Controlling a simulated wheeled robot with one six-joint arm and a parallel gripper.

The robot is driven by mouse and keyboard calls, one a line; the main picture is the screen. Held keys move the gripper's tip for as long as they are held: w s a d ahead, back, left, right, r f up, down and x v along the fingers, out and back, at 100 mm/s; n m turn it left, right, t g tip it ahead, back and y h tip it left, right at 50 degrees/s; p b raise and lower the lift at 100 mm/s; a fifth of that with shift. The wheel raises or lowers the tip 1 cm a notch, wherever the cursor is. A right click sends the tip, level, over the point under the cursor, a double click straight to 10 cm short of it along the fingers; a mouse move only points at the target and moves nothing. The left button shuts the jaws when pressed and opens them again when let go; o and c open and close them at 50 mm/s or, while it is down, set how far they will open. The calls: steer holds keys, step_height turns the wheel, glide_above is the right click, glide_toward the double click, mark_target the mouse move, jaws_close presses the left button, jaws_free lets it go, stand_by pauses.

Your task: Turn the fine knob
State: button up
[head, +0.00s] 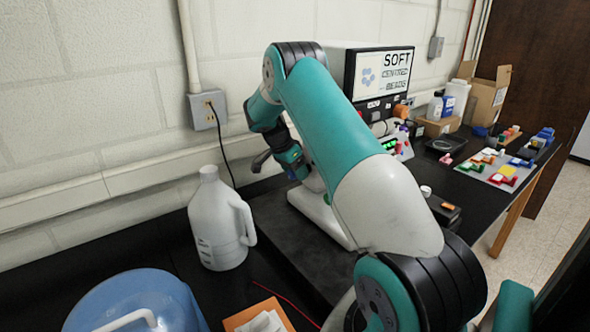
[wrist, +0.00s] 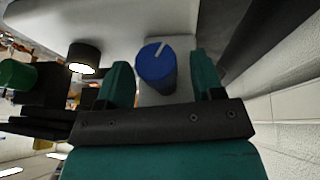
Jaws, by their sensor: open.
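A round blue knob (wrist: 156,66) with a white line on its face shows in the wrist view, mounted on a white instrument (wrist: 130,18). It appears to be the fine knob. My gripper (wrist: 159,78) is open, with one teal finger on each side of the knob. Gaps show between the knob and both fingers, so they look apart from it. In the head view the white instrument (head: 318,218) stands on the black bench behind my arm. My gripper (head: 297,170) is beside it there, and the knob is hidden.
A white jug (head: 218,225) stands left of the instrument, and a blue-lidded container (head: 135,300) is at the front left. A boxy device with a display (head: 383,72) stands behind my arm. A block wall runs along the back. Coloured parts lie on the bench at right.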

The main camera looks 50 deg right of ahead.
steer(key=shift+c, duration=0.2)
steer(key=c, duration=0.9)
steer(key=b, duration=0.2)
steer(key=shift+f+b, duration=0.3)
steer(key=t+b, duration=0.1)
steer(key=b, duration=0.2)
steer(key=shift+f, duration=0.1)
steer(key=t+h+b, duration=0.1)
steer(key=t+b, duration=0.2)
steer(key=b, duration=0.5)
steer(key=shift+s+m, duration=0.2)
steer(key=shift+m, duration=0.2)
steer(key=shift+t+b, duration=0.4)
steer(key=shift+b, duration=0.75)
steer(key=shift+r+b, duration=0.35)
steer(key=shift+r, duration=0.05)
steer(key=shift+r, duration=0.1)
